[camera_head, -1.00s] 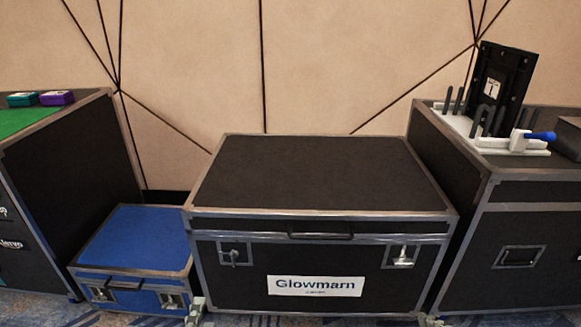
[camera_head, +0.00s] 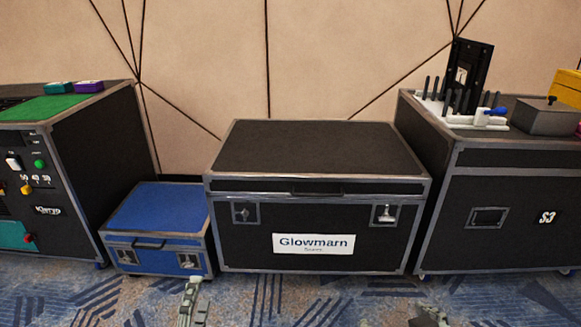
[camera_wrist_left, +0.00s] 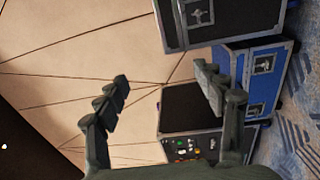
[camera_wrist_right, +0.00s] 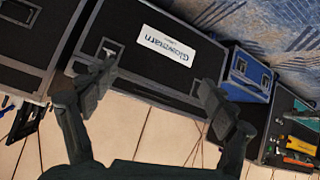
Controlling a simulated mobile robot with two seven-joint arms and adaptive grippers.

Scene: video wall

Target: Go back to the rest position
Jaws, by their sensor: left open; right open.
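My left gripper (camera_head: 190,290) shows at the bottom of the head view, in front of the blue case. In the left wrist view its two fingers (camera_wrist_left: 165,95) are apart with nothing between them. My right gripper (camera_head: 430,315) shows only partly at the bottom edge of the head view, right of the middle. In the right wrist view its fingers (camera_wrist_right: 155,88) are spread and empty. Both grippers are clear of the cases in the head view.
A black Glowmarn case (camera_head: 317,158) stands in the middle, a low blue case (camera_head: 160,210) to its left. A taller case with a green mat (camera_head: 50,106) stands far left. The S3 case (camera_head: 480,190) at right bears a black panel in a white rack (camera_head: 470,75). Patterned carpet lies in front.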

